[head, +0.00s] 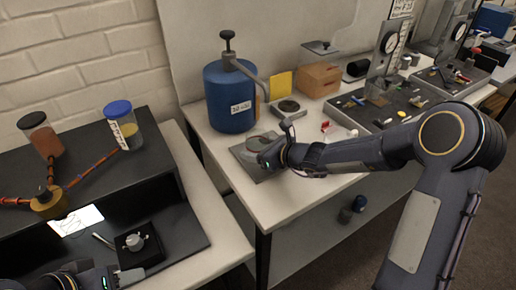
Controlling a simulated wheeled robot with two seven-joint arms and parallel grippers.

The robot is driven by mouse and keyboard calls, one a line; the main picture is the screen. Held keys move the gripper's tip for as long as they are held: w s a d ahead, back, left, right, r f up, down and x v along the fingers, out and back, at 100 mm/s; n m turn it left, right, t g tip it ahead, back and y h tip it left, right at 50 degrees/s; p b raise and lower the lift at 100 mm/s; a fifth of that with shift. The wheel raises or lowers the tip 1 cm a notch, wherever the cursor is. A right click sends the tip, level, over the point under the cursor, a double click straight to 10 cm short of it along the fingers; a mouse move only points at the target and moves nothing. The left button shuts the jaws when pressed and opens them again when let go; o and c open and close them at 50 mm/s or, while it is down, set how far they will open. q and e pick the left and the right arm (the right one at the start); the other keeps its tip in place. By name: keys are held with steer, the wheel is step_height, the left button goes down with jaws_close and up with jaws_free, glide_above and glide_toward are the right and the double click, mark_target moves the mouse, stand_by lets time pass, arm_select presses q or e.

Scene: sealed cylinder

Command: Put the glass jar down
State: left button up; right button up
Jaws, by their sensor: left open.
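A glass jar with a blue lid and a pale label (123,128) stands slightly tilted on the black bench unit at left. A second glass jar with reddish-brown contents (41,136) stands further left. My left gripper (128,274) is low at the bottom edge, near a small black tray with a grey knobbed piece (135,243); it is open, apart from both jars. My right gripper (268,152) is low over a grey plate (246,163) on the white table, beside a pale rounded object (259,142). Its fingers are partly hidden, so I cannot tell whether it grips that object.
A blue cylinder with a label and lever (230,98) stands behind my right gripper. A yellow block (281,85), wooden box (319,79) and a dark tool tray (385,105) lie to the right. Reddish rods meet at a brass hub (49,203).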

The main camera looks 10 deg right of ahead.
steer(key=shift+o, duration=1.1)
steer(key=shift+r, duration=0.2)
steer(key=p+v, duration=0.1)
steer(key=v, duration=1.1)
steer(key=s+a+r+n+g, duration=0.3)
steer(key=s+r+n, duration=0.3)
steer(key=s+n, duration=0.65)
steer(key=s+d+f+n+g+h, duration=0.1)
steer(key=s+d+f+n+h, duration=0.1)
steer(key=s+n, duration=0.5)
steer(key=s+d+f+n+h, duration=0.2)
steer(key=s+d+n+h, duration=0.1)
steer(key=s+n, duration=0.4)
steer(key=shift+s+d+g, duration=0.25)
steer(key=shift+d+g, duration=0.15)
steer(key=shift+d, duration=0.3)
